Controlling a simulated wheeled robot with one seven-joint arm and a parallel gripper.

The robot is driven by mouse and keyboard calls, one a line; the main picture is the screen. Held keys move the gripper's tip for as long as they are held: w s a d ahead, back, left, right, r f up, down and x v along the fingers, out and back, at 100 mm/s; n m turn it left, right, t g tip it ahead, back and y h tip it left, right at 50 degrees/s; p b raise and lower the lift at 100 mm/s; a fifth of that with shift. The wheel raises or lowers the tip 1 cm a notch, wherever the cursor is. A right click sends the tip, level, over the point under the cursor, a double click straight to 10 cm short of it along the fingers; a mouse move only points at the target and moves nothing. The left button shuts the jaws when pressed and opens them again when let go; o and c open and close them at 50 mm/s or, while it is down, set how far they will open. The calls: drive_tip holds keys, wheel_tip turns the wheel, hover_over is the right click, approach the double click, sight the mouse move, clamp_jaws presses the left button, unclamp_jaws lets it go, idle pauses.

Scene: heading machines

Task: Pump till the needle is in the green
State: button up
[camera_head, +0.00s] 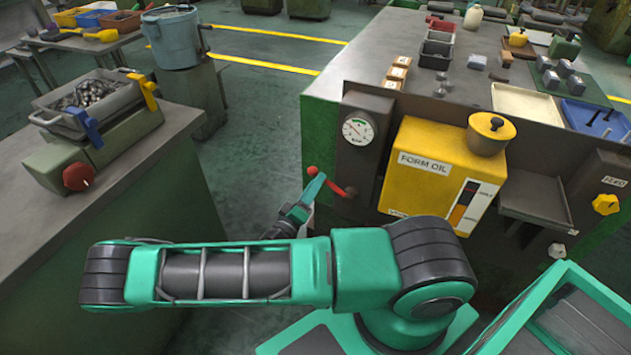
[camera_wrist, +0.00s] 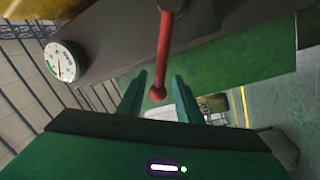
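The pump's red lever (camera_head: 335,186) sticks out to the left from the dark panel on the machine's front and ends in a red ball knob. In the wrist view the lever (camera_wrist: 164,45) comes down from the top, its knob (camera_wrist: 157,93) between the two green fingers. My gripper (camera_head: 314,186) is open around the knob, with a visible gap on each side. It also shows in the wrist view (camera_wrist: 160,78). The round white gauge (camera_head: 358,129) sits above the lever and shows in the wrist view (camera_wrist: 60,62). Its green band is visible; the needle is too small to read surely.
A yellow FORM OIL tank (camera_head: 425,170) stands right of the gauge, with a round yellow-brown pot (camera_head: 490,132) on top. A workbench (camera_head: 100,165) with a metal parts bin is at left. Green floor lies open between bench and machine. A blue bucket (camera_head: 172,40) stands behind.

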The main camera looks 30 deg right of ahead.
drive_tip(key=v, duration=0.9)
drive_tip(key=shift+a, duration=0.2)
drive_tip(key=shift+w, duration=0.1)
